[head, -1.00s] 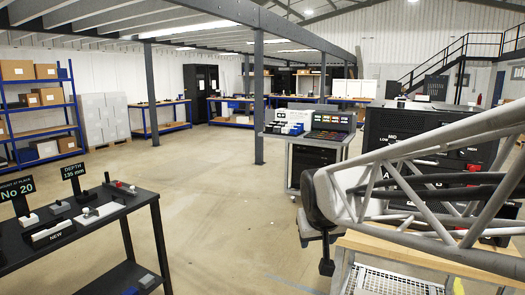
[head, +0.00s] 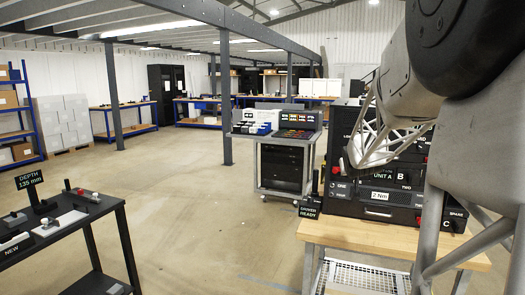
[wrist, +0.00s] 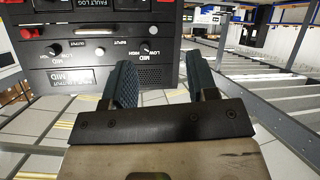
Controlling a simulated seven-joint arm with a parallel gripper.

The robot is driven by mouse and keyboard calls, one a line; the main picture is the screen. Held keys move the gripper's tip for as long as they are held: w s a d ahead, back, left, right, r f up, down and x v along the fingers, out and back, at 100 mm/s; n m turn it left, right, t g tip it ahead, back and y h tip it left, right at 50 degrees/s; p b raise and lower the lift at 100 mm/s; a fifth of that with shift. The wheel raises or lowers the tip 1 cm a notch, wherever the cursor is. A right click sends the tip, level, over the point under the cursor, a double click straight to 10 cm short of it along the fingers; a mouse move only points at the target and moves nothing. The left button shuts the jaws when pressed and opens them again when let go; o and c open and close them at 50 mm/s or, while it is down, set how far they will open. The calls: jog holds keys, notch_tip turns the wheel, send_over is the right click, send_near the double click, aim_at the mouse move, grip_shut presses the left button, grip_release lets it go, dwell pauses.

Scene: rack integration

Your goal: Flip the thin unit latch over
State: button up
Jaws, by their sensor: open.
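My gripper (wrist: 165,90) is open and empty in the wrist view, its two dark ridged fingers apart. Beyond it in the wrist view is a dark equipment panel (wrist: 115,62) with knobs, red buttons and labels such as MID and FAULT LOG. In the head view a black rack (head: 378,208) with labelled units stands on a wooden bench, partly hidden by my arm. I cannot pick out the thin unit latch in either view. My gripper's fingers cannot be made out in the head view.
The wooden bench (head: 350,237) carries a DRIVER READY sign (head: 310,208). A grey trolley (head: 262,160) with a control panel stands behind to the left. A dark table (head: 95,222) with small parts is at the left. The floor (head: 190,215) between is clear.

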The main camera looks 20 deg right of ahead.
jog(key=s+d+f+t+h, duration=0.1)
jog(key=s+d+h, duration=0.1)
jog(key=d, duration=1.7)
jog(key=s+d+f+m+t+h, duration=0.1)
jog(key=s+d, duration=0.4)
jog(key=d, duration=1.3)
jog(key=shift+s+d+f+t+h, duration=0.15)
jog(key=shift+d+f+t+h, duration=0.2)
jog(key=shift+f+h, duration=0.6)
jog(key=shift+d+r+h, duration=0.15)
jog(key=shift+r+h, duration=0.1)
jog(key=shift+x, duration=3.8)
jog(key=shift+c, duration=0.3)
grip_shut()
